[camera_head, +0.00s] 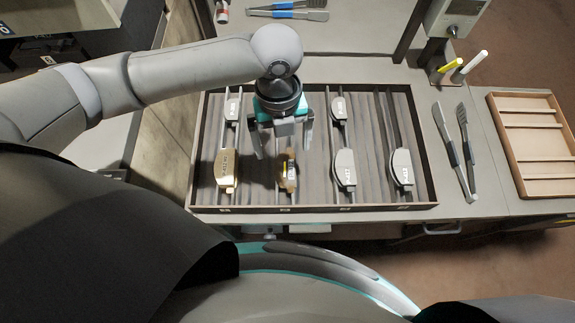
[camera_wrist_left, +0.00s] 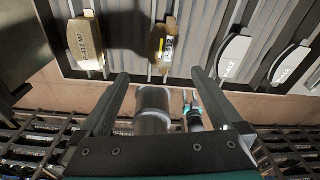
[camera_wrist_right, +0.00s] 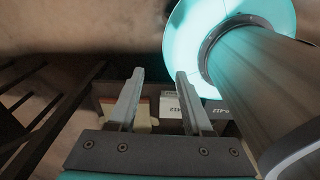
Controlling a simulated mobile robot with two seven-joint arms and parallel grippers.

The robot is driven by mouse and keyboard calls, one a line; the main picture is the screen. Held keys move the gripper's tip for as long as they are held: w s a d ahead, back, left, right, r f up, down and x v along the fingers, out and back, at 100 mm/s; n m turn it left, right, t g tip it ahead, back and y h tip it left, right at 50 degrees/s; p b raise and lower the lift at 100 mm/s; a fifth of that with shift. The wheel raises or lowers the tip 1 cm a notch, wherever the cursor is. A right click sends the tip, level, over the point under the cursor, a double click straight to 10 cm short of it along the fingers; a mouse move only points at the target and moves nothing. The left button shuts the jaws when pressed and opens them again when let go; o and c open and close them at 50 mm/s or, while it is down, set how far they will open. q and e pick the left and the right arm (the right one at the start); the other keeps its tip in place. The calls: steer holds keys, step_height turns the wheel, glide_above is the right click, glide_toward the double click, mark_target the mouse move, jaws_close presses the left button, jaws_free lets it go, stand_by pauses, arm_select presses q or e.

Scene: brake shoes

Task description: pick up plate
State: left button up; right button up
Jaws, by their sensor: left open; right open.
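Several brake shoe plates stand in a slotted tray (camera_head: 320,207). A gold plate (camera_head: 226,168) is at the front left. Two silver plates, one (camera_head: 345,168) and another (camera_head: 402,168), are further right. Smaller silver plates, one (camera_head: 232,108) and another (camera_head: 338,107), are at the back. My left gripper (camera_head: 281,153) is open and empty above the tray, near the labelled plate. My right gripper (camera_wrist_right: 160,76) is open, away from the tray, with nothing visibly held.
Two markers, one yellow (camera_head: 450,66) and one white (camera_head: 474,62), stand behind. Blue-handled tools (camera_head: 290,13) lie at the back. Labelled boxes (camera_wrist_right: 170,106) show below my right gripper.

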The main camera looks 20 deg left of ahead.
mark_target(285, 169)
arm_select(q)
step_height(285, 169, down, 3)
steer(key=shift+s+d+f, duration=0.1)
steer(key=shift+f, duration=0.4)
steer(key=shift+f+b, duration=0.35)
steer(key=shift+f, duration=0.05)
step_height(285, 169, down, 4)
steer(key=shift+f+b, duration=0.2)
steer(key=shift+b, duration=0.2)
arm_select(e)
steer(key=shift+w+f, duration=0.85)
arm_select(q)
steer(key=shift+r, duration=0.1)
jaws_close()
arm_select(e)
steer(key=shift+s, duration=0.2)
